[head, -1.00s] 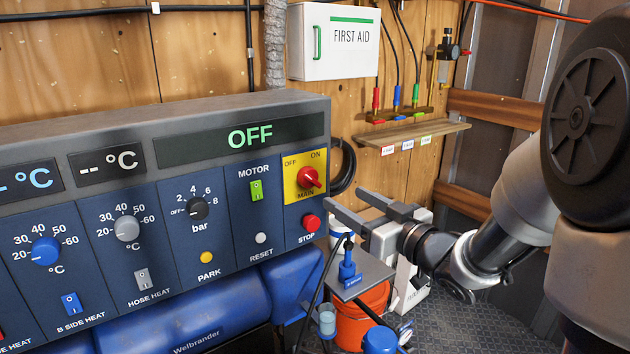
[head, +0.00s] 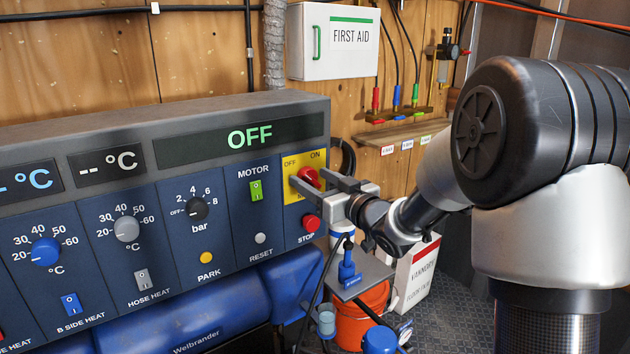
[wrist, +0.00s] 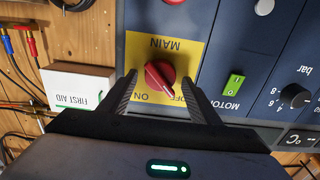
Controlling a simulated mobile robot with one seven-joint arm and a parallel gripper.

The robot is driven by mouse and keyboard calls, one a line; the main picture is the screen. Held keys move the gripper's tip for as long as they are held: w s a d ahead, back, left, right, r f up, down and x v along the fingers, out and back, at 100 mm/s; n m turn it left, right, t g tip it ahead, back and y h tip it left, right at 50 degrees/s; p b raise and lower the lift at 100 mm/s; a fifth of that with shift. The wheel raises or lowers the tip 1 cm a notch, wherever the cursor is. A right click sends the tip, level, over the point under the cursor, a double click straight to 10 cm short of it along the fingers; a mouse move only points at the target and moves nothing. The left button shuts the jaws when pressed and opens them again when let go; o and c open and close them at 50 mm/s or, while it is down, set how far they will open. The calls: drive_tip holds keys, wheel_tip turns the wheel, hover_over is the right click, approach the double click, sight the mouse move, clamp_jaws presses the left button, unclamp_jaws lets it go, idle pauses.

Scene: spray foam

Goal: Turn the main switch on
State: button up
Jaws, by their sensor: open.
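The main switch is a red rotary knob (head: 309,176) on a yellow plate (head: 291,161) at the right end of the control panel. In the wrist view the knob (wrist: 160,74) sits between the two fingertips, and the plate (wrist: 190,52) appears upside down. The knob's pale pointer mark is toward the OFF label. My gripper (head: 308,178) is open, with a finger on each side of the knob. It also shows in the wrist view (wrist: 159,78). Small gaps seem to lie between fingers and knob; contact is hard to tell. The fingers partly hide the plate in the head view.
The panel display (head: 249,137) reads OFF. The red stop button (head: 310,223) is just below my fingers, and the green motor switch (head: 256,190) is to the left. A first aid box (head: 333,40) hangs above. A shelf (head: 400,132) is at the right.

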drive_tip(key=c, duration=1)
drive_tip(key=shift+r+m+p, duration=0.1)
drive_tip(key=shift+m+p, duration=0.2)
drive_tip(key=shift+m, duration=0.1)
drive_tip(key=m+p, duration=0.2)
drive_tip(key=m, duration=0.1)
drive_tip(key=shift+w+d, duration=0.1)
drive_tip(key=shift+d, duration=0.05)
drive_tip(key=m+p, duration=0.3)
drive_tip(key=m, duration=0.2)
drive_tip(key=m+p, duration=0.3)
drive_tip(key=m, duration=0.1)
drive_tip(key=shift+d+m, duration=0.15)
drive_tip(key=shift+m, duration=0.25)
drive_tip(key=m+p, duration=0.3)
drive_tip(key=m, duration=0.1)
drive_tip(key=shift+w+f, duration=0.1)
drive_tip(key=shift+f, duration=0.15)
drive_tip(key=shift+f+m, duration=0.1)
drive_tip(key=shift+m, duration=0.2)
